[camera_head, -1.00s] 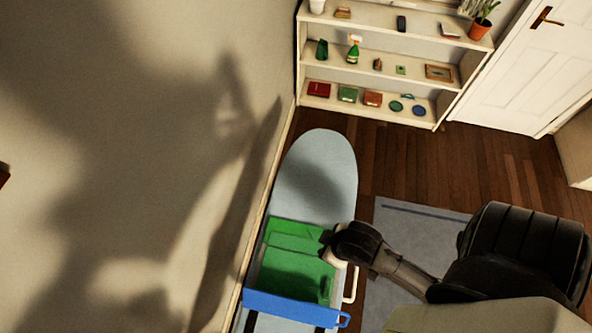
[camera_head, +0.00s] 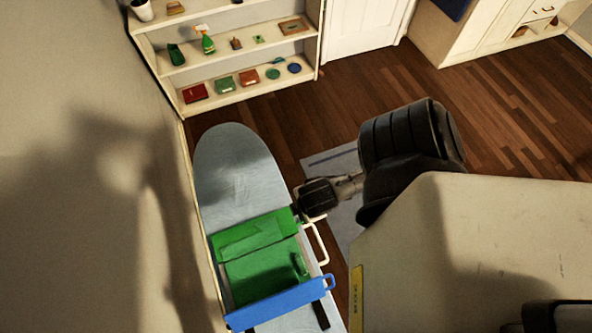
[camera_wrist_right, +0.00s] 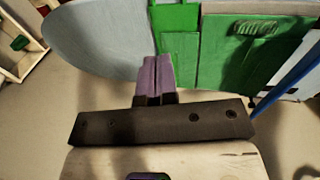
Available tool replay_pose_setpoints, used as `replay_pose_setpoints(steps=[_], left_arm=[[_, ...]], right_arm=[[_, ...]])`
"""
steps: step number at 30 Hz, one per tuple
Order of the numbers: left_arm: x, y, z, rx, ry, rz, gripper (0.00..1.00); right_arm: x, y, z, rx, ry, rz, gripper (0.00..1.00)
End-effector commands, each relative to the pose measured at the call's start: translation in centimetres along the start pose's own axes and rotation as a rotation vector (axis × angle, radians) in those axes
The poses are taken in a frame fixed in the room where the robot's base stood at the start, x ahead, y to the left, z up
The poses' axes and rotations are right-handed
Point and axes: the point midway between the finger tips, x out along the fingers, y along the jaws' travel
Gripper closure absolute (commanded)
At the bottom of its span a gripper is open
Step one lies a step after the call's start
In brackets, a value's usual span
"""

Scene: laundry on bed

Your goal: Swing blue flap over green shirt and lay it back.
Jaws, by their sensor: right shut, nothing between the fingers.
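The green shirt (camera_head: 262,268) lies folded on the pale ironing board; its green also shows at the top of the wrist view (camera_wrist_right: 222,60). The blue flap (camera_head: 280,304) spans the board at the shirt's near edge, with a small blue handle at its right end. In the wrist view it is a narrow slanted blue strip (camera_wrist_right: 292,88) at the right; I cannot tell its exact tilt. My right gripper (camera_head: 302,214) is by the shirt's far right corner; its purple fingers (camera_wrist_right: 152,72) are shut and empty. My left gripper is not in view.
The ironing board (camera_head: 237,170) is bare beyond the shirt and stands beside the left wall. A cream handle (camera_head: 318,243) sticks out at its right side. A shelf (camera_head: 240,95) with small items stands behind, and a grey rug (camera_head: 340,170) lies to the right.

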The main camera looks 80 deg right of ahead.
Motion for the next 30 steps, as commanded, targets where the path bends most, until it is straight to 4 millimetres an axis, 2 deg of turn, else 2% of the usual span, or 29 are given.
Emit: replay_pose_setpoints(steps=[1, 6, 10, 15, 19, 23, 27, 30], left_arm=[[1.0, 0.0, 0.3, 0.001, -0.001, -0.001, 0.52], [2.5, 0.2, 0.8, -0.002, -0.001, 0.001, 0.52], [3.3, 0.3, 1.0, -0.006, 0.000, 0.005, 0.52], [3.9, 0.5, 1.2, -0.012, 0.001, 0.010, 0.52], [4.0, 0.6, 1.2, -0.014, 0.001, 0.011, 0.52], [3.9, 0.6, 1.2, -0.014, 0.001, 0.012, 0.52], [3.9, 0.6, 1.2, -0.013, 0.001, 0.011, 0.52], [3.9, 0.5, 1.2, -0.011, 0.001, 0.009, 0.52]], right_arm=[[1.2, 0.6, 1.5, -0.078, -0.033, 0.020, 1.00], [2.6, 1.8, 5.2, -0.305, -0.112, 0.018, 1.00], [3.4, 2.0, 7.1, -0.457, -0.126, -0.038, 1.00], [3.5, 1.3, 8.6, -0.575, -0.105, -0.162, 1.00], [3.0, -0.1, 9.0, -0.599, -0.053, -0.302, 1.00], [1.9, -2.5, 8.5, -0.535, 0.031, -0.452, 1.00], [0.6, -5.1, 7.1, -0.416, 0.139, -0.594, 1.00], [-0.3, -6.3, 5.8, -0.332, 0.216, -0.670, 1.00]])
